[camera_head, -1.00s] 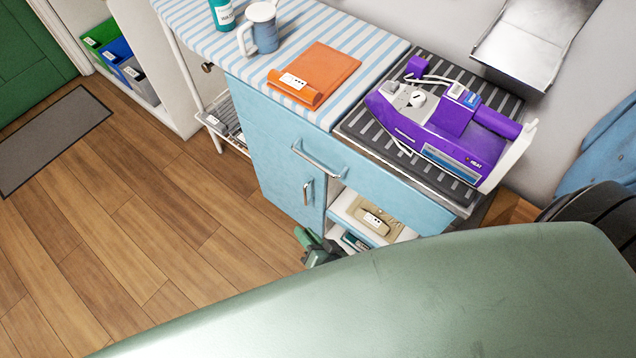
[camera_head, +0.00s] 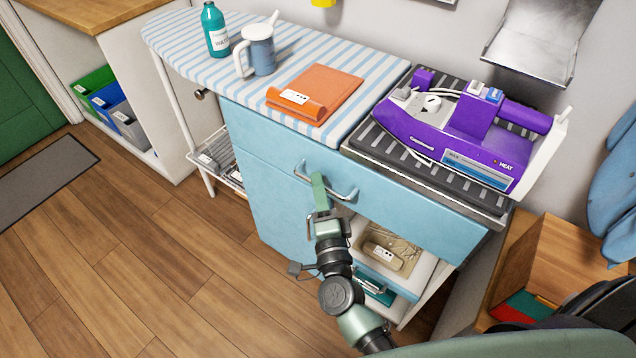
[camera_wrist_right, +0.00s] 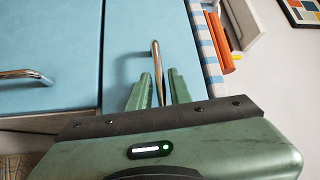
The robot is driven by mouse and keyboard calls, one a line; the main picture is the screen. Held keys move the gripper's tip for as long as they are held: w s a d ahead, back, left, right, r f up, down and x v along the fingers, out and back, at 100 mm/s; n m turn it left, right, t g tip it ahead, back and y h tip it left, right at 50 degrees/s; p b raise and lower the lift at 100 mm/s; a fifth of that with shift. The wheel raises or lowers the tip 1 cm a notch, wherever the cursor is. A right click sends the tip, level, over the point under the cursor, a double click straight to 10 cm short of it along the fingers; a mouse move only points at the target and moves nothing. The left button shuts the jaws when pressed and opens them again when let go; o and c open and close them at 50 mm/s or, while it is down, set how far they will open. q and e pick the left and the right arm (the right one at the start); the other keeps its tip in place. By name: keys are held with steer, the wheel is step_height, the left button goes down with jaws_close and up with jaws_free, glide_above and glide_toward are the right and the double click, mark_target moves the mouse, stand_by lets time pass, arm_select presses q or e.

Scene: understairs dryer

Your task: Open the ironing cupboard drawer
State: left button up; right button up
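The ironing cupboard (camera_head: 262,190) is light blue, under a striped ironing top. Its drawer front (camera_head: 410,205) spans the upper part and looks flush, closed. A silver bar handle (camera_head: 343,194) runs along the drawer front. My right gripper (camera_head: 319,180) is at this handle. In the right wrist view, the two green fingers of my right gripper (camera_wrist_right: 159,84) are apart. The drawer handle (camera_wrist_right: 156,62) shows between them, with a visible gap at each side. My left gripper is not in view.
A purple iron (camera_head: 450,130) rests on a ribbed tray above the drawer. Wooden floor (camera_head: 130,250) is clear at left.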

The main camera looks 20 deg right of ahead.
steer(key=shift+w+r, duration=0.1)
steer(key=shift+w, duration=0.4)
jaws_close()
stand_by(1.1)
